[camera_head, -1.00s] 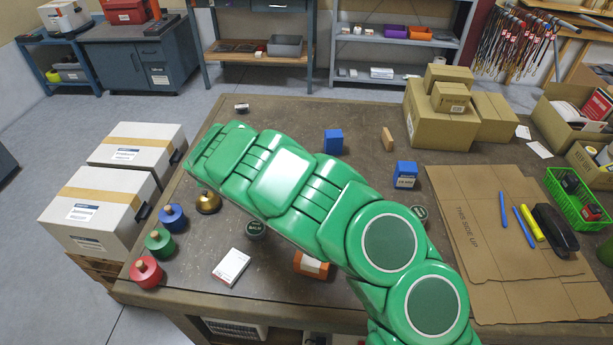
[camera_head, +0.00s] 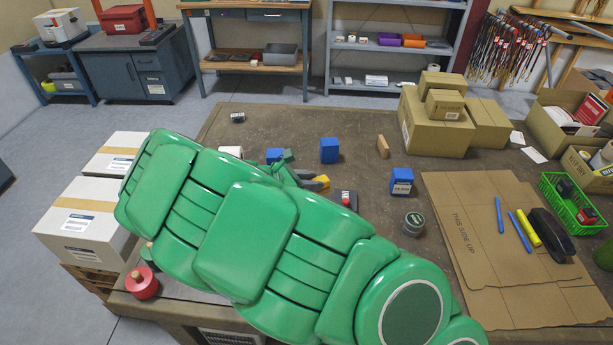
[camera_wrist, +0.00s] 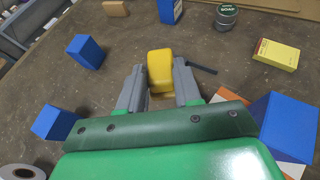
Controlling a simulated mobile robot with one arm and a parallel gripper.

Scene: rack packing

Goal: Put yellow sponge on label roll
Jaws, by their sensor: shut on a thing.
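The yellow sponge (camera_wrist: 159,68) is between the two grey fingers of my gripper (camera_wrist: 160,88) in the wrist view. The fingers are shut on it, and it is over the brown table. In the head view my gripper (camera_head: 312,181) is partly behind my green arm, and a bit of yellow shows at its fingertips. The label roll (camera_head: 231,152) looks like a white roll on the table, left of my gripper in the head view. The white roll also shows at the lower left edge of the wrist view (camera_wrist: 20,172), partly cut off, apart from the sponge.
Blue boxes stand around my gripper, one (camera_head: 329,150) behind it and one (camera_head: 401,181) to its right. A small wooden block (camera_head: 383,146) and a dark round tin (camera_head: 413,224) stand nearby. Cartons (camera_head: 432,125) and flat cardboard (camera_head: 480,225) fill the right side.

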